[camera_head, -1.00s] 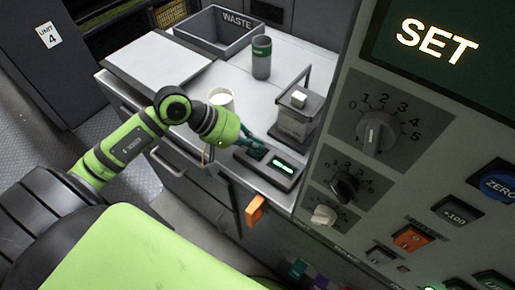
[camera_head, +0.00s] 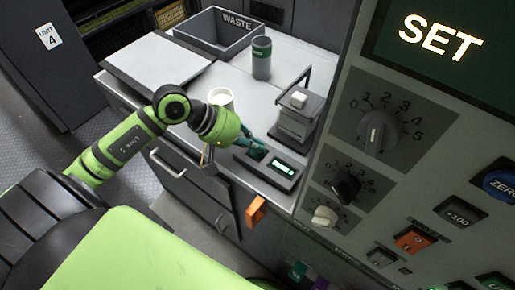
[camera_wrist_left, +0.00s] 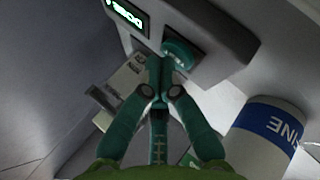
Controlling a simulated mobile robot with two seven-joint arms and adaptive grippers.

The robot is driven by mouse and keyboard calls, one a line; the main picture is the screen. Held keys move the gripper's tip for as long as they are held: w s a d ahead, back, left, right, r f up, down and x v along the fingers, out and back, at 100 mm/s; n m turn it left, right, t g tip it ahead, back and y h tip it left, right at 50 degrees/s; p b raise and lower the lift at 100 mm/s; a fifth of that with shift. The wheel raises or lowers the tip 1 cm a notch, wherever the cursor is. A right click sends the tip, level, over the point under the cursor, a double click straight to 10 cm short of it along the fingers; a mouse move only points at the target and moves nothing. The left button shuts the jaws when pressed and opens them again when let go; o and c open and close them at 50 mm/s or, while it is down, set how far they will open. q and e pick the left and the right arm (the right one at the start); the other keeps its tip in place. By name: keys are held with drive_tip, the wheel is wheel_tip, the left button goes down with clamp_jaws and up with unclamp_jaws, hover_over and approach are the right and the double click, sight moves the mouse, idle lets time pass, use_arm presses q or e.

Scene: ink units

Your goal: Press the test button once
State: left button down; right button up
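A low grey box (camera_head: 267,167) with a lit green display (camera_head: 284,167) lies at the front edge of the bench, left of the big panel. In the left wrist view, a round teal button (camera_wrist_left: 180,52), apparently the test button, sits on this box beside the display (camera_wrist_left: 128,14). My left gripper (camera_head: 258,148) is over the button end of the box. In the left wrist view its two teal fingers (camera_wrist_left: 157,66) meet at the tips, shut and empty, right next to the button. I cannot tell whether they touch it. My right gripper is out of view.
A grey device (camera_head: 296,118) stands behind the box. A green-and-grey canister (camera_head: 261,58) and the WASTE bin (camera_head: 218,30) are farther back. The control panel (camera_head: 440,130) fills the right side and its screen reads SET.

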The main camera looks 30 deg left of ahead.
sight(254, 151)
use_arm(q)
drive_tip(key=shift+r, duration=0.5)
drive_tip(key=shift+r+p, duration=0.8)
drive_tip(key=shift+r, duration=1.75)
